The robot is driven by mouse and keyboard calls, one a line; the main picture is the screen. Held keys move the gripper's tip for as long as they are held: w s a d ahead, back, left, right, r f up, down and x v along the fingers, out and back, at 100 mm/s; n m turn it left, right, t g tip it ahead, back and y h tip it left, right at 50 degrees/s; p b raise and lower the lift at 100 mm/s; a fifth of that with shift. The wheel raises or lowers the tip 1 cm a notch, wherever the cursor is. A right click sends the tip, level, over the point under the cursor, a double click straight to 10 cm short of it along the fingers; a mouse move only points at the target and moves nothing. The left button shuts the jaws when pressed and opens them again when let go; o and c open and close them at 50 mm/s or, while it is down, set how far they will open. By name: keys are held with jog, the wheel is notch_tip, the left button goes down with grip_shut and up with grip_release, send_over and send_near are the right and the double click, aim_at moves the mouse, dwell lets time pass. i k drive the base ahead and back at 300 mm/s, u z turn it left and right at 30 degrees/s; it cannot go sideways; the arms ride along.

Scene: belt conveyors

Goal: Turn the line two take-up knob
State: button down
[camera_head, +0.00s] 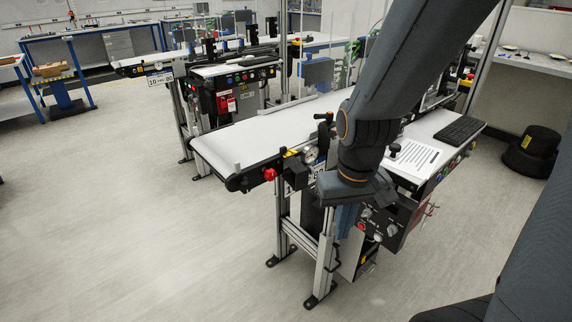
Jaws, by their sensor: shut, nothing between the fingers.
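The nearest belt conveyor (265,133) has a white belt and a dark frame. A red knob (270,174) sits at the side of its near left end, beside a black block (295,172). It may be the take-up knob, but I cannot read a label there. My gripper (343,190) is at the lower end of my dark grey arm, right of the red knob and apart from it. It is shut and empty. Its fingertips are hard to make out against the machine, and my arm hides part of the conveyor's side.
A control box (392,222) with knobs hangs right of my gripper. A keyboard (459,130) and a printed sheet (411,156) lie on the side shelf. Another conveyor (235,68) stands behind. The floor (130,220) at the left is clear.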

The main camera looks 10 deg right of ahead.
aim_at(270, 174)
jog(key=u, duration=0.25)
jog(key=k, duration=1.05)
jog(key=u, duration=0.15)
